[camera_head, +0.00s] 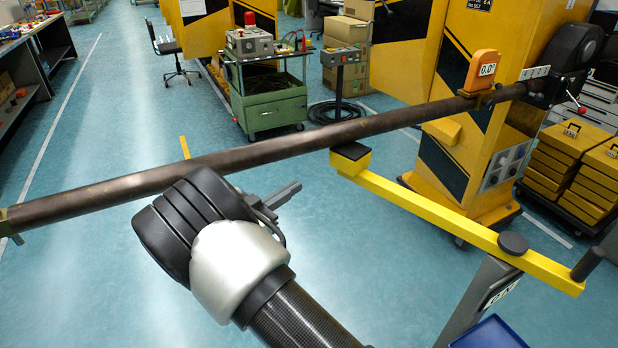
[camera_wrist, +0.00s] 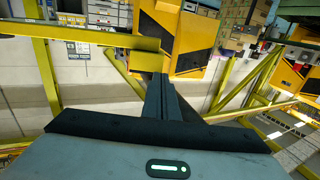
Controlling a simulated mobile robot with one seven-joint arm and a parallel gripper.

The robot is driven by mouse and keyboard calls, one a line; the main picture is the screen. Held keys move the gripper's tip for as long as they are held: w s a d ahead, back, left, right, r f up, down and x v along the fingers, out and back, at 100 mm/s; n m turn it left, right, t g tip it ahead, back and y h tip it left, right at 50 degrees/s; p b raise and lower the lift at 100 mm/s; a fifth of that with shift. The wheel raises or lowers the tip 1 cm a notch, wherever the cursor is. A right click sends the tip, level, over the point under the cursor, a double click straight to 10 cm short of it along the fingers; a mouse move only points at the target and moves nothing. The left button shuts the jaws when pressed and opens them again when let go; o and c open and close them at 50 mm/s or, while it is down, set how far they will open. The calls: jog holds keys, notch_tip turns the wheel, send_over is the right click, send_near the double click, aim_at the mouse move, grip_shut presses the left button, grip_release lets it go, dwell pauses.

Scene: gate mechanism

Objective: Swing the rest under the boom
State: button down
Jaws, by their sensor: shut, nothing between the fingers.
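The boom (camera_head: 250,152) is a long dark brown tube. It crosses the head view from the lower left to its pivot housing at the upper right. The rest is a yellow bar (camera_head: 430,203) on a post, with a black pad (camera_head: 350,156) at its left end and a black upright handle (camera_head: 588,264) at its right end. The pad appears at the boom's lower edge; I cannot tell if they touch. My gripper (camera_head: 284,196) is shut and empty, left of the pad and apart from it in the head view. Its fingers (camera_wrist: 160,95) overlap a yellow block in the wrist view.
An orange angle display (camera_head: 483,69) reading 0.0° sits on the boom. A green cart (camera_head: 268,100) stands behind the boom. Yellow cases (camera_head: 567,155) are stacked at right. A blue bin (camera_head: 492,335) is at the bottom right. The floor left of my arm is clear.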

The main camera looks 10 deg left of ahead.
aim_at(331, 163)
jog(key=x, duration=1.2)
jog(key=shift+w+d+b, duration=0.25)
jog(key=shift+w+b, duration=0.05)
jog(key=shift+w, duration=0.05)
